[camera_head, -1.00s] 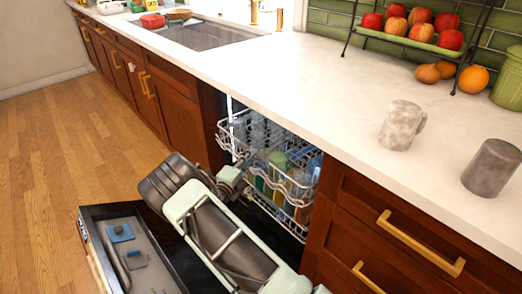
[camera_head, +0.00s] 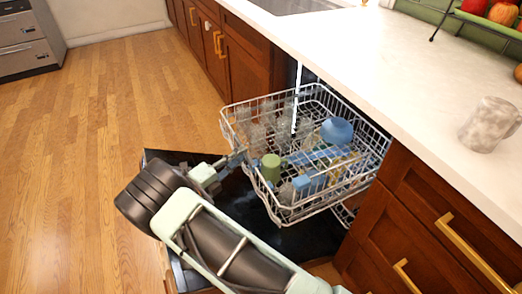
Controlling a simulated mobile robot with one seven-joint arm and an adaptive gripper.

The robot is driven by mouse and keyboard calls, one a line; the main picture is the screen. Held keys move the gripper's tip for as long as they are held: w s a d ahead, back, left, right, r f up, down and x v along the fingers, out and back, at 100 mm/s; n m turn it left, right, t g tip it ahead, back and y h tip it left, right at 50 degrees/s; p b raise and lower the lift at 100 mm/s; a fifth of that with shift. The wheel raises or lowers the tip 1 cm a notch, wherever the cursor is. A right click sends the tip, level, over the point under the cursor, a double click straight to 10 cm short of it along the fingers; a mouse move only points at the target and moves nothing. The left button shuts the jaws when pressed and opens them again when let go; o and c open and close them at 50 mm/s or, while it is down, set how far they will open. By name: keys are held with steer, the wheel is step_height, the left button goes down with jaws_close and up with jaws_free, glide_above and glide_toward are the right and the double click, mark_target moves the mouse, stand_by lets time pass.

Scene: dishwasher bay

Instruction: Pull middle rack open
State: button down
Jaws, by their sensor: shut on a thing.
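The middle rack (camera_head: 313,209) is a white wire basket. It stands well out of the dishwasher, above the lowered dishwasher door (camera_head: 165,157). It holds clear glasses (camera_head: 262,125), a green cup (camera_head: 271,168), a blue bowl (camera_head: 336,131) and other blue pieces. My gripper (camera_head: 240,158) is at the rack's front left side, shut on its wire edge. My arm comes from the lower right and covers much of the door. The fingertips are small and partly hidden by the wires.
The white counter (camera_head: 400,70) runs above the dishwasher, with a grey mug (camera_head: 490,124) on it. Wooden drawers with brass handles (camera_head: 470,250) stand to the right. Part of a lower rack (camera_head: 345,212) shows below. The wooden floor (camera_head: 90,150) at left is clear.

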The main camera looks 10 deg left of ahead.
steer(key=s+a+b, duration=0.1)
steer(key=s+a, duration=0.4)
steer(key=a, duration=0.2)
steer(key=shift+a+b, duration=0.15)
steer(key=shift+b, duration=0.25)
steer(key=c, duration=1.8)
jaws_free()
steer(key=v, duration=1.2)
steer(key=shift+w, duration=0.1)
